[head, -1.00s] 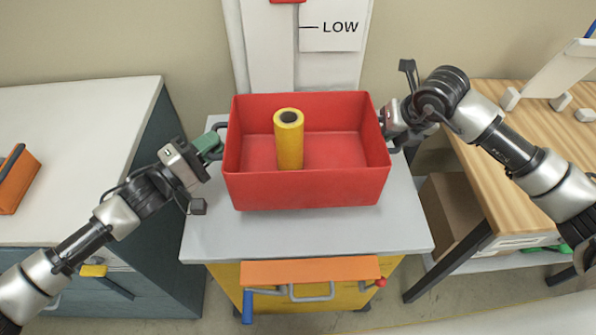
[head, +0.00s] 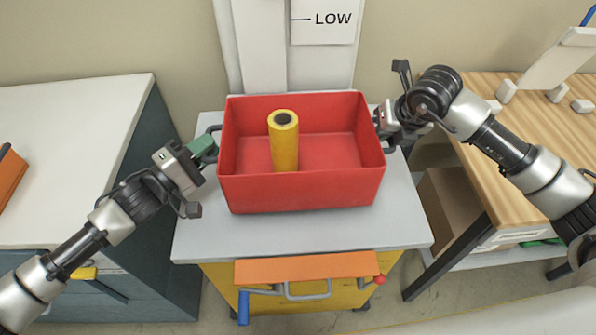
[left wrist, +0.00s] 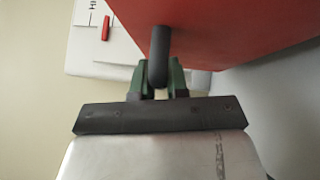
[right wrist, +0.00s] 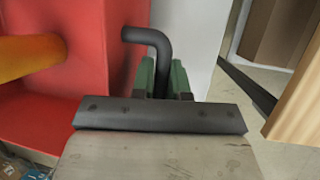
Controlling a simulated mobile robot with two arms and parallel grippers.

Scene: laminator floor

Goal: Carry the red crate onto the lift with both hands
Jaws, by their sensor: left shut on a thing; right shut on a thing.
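The red crate (head: 300,192) is over the grey top of the lift (head: 300,243) in the head view; I cannot tell whether its base touches that top. A yellow roll (head: 284,145) stands upright inside it. My left gripper (head: 210,145) is shut on the crate's left dark handle, which shows between the green fingers in the left wrist view (left wrist: 158,75). My right gripper (head: 383,125) is shut on the right handle, a bent dark bar in the right wrist view (right wrist: 155,68). The crate looks about level.
A white-topped cabinet (head: 70,130) stands at the left. A wooden table (head: 500,150) stands at the right, with a cardboard box (head: 450,205) below it. The lift's white mast with a LOW sign (head: 322,20) is behind the crate. The lift's front has an orange bar (head: 305,268).

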